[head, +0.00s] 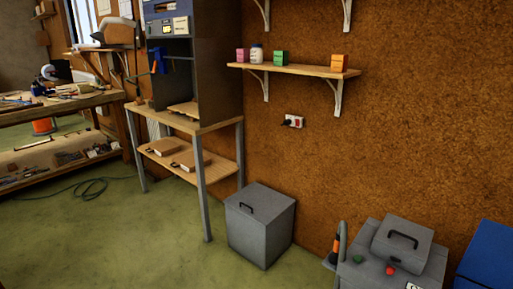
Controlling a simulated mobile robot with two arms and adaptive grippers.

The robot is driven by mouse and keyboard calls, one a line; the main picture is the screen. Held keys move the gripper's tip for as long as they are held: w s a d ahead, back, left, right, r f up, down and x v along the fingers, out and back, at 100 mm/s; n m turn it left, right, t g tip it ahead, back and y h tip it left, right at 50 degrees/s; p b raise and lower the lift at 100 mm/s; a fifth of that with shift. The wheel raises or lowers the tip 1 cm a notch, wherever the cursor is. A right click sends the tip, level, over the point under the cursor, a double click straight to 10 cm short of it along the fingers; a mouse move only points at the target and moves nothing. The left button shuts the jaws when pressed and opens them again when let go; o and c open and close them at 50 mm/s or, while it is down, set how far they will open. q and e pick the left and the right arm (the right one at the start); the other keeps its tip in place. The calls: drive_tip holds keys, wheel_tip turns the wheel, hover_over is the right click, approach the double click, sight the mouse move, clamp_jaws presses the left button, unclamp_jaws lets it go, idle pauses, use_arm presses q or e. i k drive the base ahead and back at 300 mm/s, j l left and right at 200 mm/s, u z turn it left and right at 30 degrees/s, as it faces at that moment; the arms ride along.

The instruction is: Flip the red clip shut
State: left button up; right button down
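I cannot make out a red clip for certain. A small red round piece (390,271) sits on top of a grey machine (378,283) at the lower right, beside a small green piece (358,259). A small white wall fitting (293,121) with a red part and a dark plug is on the brown wall. Neither of my grippers is in view.
A grey lidded bin (261,226) stands on the green floor beside a metal-legged stand (206,190) holding a tall dark cabinet (220,75). A wall shelf (300,69) holds small boxes and a jar. A cluttered workbench (105,97) is at left. The front-left floor is clear.

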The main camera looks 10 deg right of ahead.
sight(390, 269)
drive_tip(key=z, duration=1.45)
